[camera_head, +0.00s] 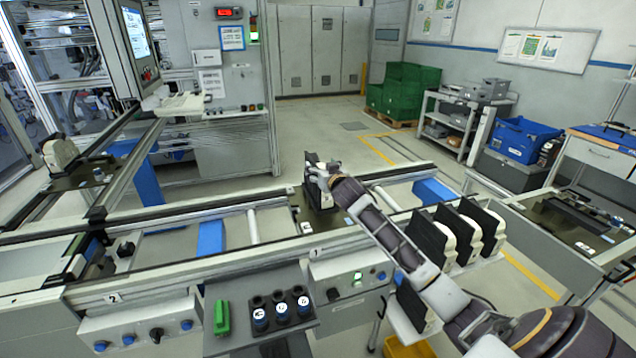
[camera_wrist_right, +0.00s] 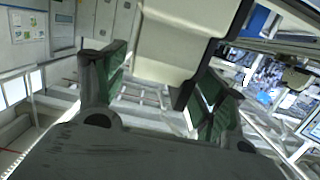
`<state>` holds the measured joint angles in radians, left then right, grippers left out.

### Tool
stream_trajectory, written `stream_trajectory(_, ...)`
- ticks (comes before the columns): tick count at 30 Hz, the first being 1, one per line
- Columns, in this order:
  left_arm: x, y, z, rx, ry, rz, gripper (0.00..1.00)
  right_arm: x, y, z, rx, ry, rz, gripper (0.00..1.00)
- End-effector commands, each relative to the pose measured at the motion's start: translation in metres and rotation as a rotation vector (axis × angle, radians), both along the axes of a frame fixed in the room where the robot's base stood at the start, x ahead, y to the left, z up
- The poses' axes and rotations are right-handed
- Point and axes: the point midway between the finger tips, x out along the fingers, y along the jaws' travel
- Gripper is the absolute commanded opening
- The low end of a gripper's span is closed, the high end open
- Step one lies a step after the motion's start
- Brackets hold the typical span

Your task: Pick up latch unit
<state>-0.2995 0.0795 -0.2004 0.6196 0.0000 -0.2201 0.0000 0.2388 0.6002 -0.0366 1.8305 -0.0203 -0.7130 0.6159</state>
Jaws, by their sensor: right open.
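My right gripper (camera_head: 318,172) is at the end of the arm that comes in from the right, over the middle of the line. It is beside a unit with a dark upright plate (camera_head: 309,160) standing on a pallet; the arm partly hides it. In the right wrist view the two fingers of the gripper (camera_wrist_right: 160,92) are apart, and a cream body with a dark edge (camera_wrist_right: 180,40) shows between and beyond them. I cannot tell whether they touch it. I cannot tell for certain which unit is the latch unit. My left gripper is out of view.
Several similar units with black plates and white bodies (camera_head: 466,238) stand in a row at right, close to my arm. A white rounded unit (camera_head: 60,153) sits on the far left line. A dark tray (camera_head: 283,337) with black cylinders and a green part (camera_head: 222,317) is in front.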

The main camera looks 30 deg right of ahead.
Motion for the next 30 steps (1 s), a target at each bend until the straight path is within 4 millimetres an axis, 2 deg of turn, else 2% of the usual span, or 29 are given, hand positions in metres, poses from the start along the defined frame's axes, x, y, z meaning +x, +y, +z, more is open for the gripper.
stream_trajectory(15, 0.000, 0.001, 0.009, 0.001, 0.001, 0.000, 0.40, 0.034, -0.011, -0.007, 0.001, 0.000, 0.000, 0.71)
stream_trajectory(30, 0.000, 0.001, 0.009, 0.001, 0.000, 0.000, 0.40, 0.037, -0.012, -0.009, 0.000, 0.001, 0.000, 0.71)
